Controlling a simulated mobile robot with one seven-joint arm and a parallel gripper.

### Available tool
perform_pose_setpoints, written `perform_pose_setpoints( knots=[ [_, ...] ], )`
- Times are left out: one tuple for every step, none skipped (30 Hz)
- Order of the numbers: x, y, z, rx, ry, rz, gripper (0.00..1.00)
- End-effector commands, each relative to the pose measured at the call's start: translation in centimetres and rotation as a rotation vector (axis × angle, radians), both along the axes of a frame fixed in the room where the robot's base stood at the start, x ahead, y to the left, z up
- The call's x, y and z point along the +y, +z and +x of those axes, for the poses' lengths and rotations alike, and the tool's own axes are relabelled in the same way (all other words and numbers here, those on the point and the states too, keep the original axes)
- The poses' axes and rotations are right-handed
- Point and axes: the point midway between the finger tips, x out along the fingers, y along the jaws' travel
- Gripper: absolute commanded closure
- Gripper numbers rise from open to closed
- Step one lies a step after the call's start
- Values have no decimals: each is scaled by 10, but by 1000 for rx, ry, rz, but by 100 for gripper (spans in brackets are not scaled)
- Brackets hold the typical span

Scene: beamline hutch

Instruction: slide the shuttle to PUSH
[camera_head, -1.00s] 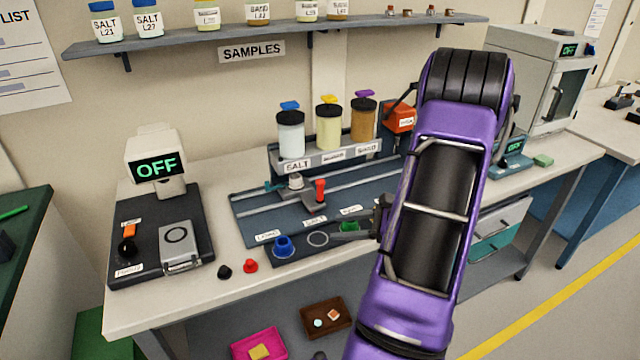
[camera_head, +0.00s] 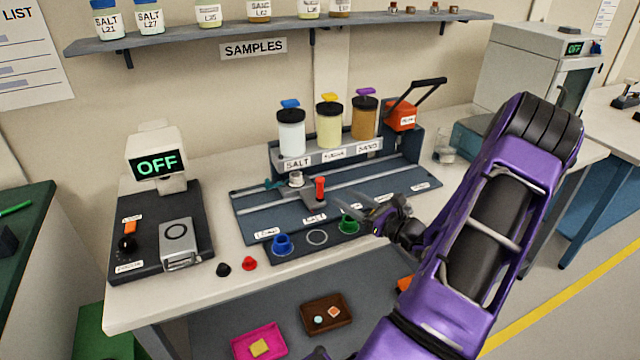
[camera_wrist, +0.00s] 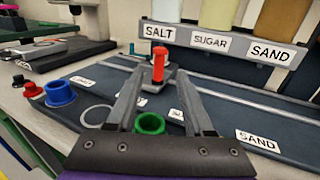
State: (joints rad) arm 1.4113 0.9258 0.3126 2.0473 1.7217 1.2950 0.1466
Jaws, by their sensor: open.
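The shuttle is a grey block with an upright red handle (camera_head: 319,190). It sits on the rails of the dark track board (camera_head: 246,213), near the SALT label (camera_head: 314,218). A small pale cup (camera_head: 296,179) stands at its left side. A label at the board's right end (camera_head: 420,186), by the orange lever unit, is too small to read surely.
Salt, sugar and sand jars (camera_head: 329,128) stand behind the rails. The orange lever unit (camera_head: 400,115) is at the right end. Blue (camera_head: 282,245) and green (camera_head: 349,223) cups stand along the front; the green one is close to my gripper. A glass beaker (camera_head: 444,150) stands farther right.

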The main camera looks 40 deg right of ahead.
Motion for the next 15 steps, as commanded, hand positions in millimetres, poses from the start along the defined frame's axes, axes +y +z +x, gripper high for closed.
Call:
perform_pose_setpoints(
  knots=[
    [3, 0, 12, 0, 4, 0, 48],
    [4, 0, 19, 0, 3, 1, 48],
    [6, 0, 28, -1, 5, 0, 48],
    [7, 0, 34, 0, 4, 0, 48],
    [8, 0, 40, 0, 4, 1, 48],
    [9, 0, 48, 0, 4, 1, 48],
    [10, 0, 55, 0, 4, 0, 48],
    [10, 0, 60, 0, 4, 0, 48],
    [12, 0, 67, 0, 3, 1, 48],
    [13, 0, 72, 1, 3, 1, 48],
    [13, 0, 76, 1, 2, 1, 48],
    [14, 0, 81, 0, 3, 0, 48],
    [14, 0, 85, 0, 3, 0, 48],
    [15, 0, 87, 0, 2, 0, 48],
    [15, 0, 91, 1, 2, 0, 48]
  ],
)
